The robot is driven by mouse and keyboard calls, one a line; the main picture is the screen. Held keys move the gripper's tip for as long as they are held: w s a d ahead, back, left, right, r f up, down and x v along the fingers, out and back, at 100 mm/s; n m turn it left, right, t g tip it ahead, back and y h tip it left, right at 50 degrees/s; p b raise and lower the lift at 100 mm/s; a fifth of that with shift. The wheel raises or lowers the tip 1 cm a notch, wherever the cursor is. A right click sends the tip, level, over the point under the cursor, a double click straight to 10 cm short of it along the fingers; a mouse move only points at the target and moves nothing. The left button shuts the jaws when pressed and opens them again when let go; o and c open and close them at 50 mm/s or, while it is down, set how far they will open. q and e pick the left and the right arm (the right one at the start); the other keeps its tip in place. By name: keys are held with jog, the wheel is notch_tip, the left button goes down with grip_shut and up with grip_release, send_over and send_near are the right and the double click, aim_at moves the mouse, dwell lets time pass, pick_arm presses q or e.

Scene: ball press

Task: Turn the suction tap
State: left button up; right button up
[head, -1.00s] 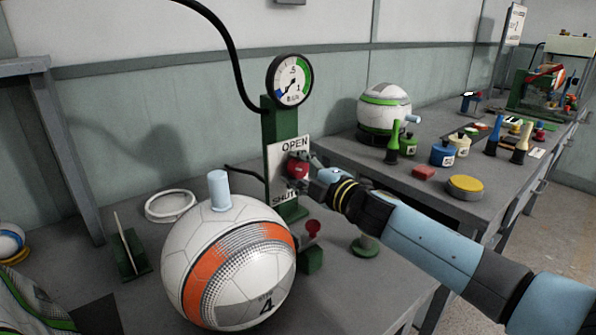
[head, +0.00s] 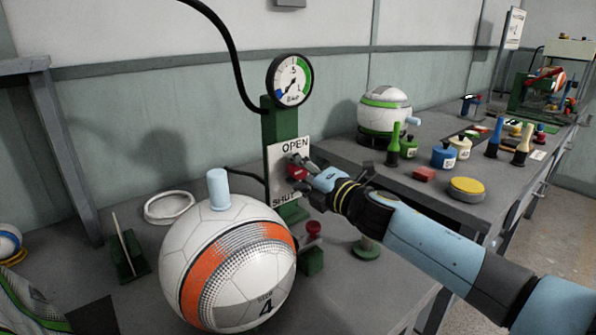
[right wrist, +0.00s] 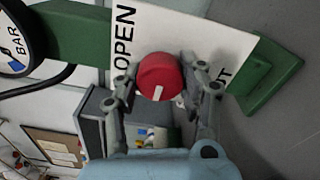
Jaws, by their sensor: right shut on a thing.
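The suction tap is a round red knob (head: 296,173) on a white plate (head: 276,178) marked OPEN above and SHUT below. The plate is on a green post (head: 281,125). My right gripper (head: 300,172) is shut on the red knob and partly covers it in the head view. In the right wrist view the knob (right wrist: 158,72) sits between the two fingers of my right gripper (right wrist: 160,80). A white mark on the knob points to the bottom of that view, between OPEN at left and SHUT at right. My left gripper is not in view.
A round gauge (head: 290,80) tops the post, with a black hose beside it. A white and orange ball (head: 228,265) with a pale blue plug stands in front. A small red-topped green fitting (head: 312,258) is below my right arm. A second bench (head: 420,190) holds several pieces.

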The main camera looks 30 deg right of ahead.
jog(key=shift+f, duration=0.1)
jog(key=o, duration=1.2)
